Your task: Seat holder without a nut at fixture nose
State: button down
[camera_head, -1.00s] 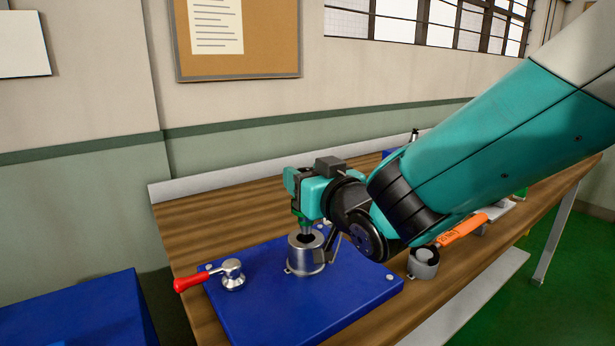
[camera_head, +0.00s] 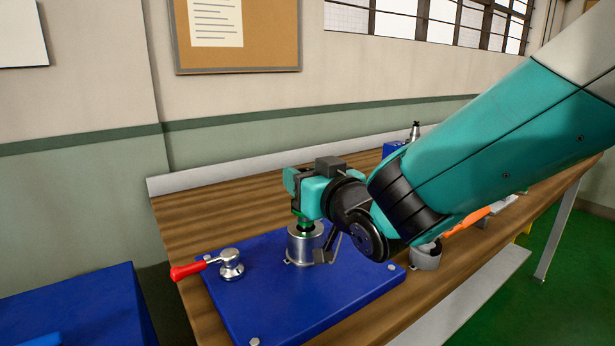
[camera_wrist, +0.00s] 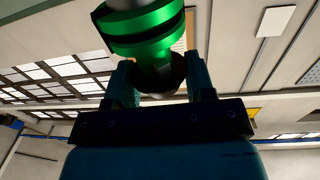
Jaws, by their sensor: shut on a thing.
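My gripper (camera_head: 302,207) points down over the metal fixture nose (camera_head: 303,247), a short silver cylinder on a blue plate. It is shut on the tool holder, whose green ring (camera_head: 304,223) shows just at the top of the fixture. The holder's lower end is hidden, apparently inside the fixture mouth; I cannot tell if it is fully down. In the wrist view the holder's shiny green grooved ring (camera_wrist: 142,32) is at top centre. The dark fingers (camera_wrist: 160,85) stand on both sides of the holder's rounded dark end.
The blue base plate (camera_head: 265,310) lies on the wooden bench. A lever with a red handle (camera_head: 187,271) stands left of the fixture. A grey cup (camera_head: 426,256) and an orange-handled tool (camera_head: 466,223) lie to the right. Another holder (camera_head: 415,130) stands on a blue block behind my arm.

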jog(key=shift+f+b, duration=1.65)
jog(key=shift+b, duration=0.05)
jog(key=shift+c, duration=2)
grip_release()
jog(key=shift+f, duration=0.1)
jog(key=shift+d, duration=0.1)
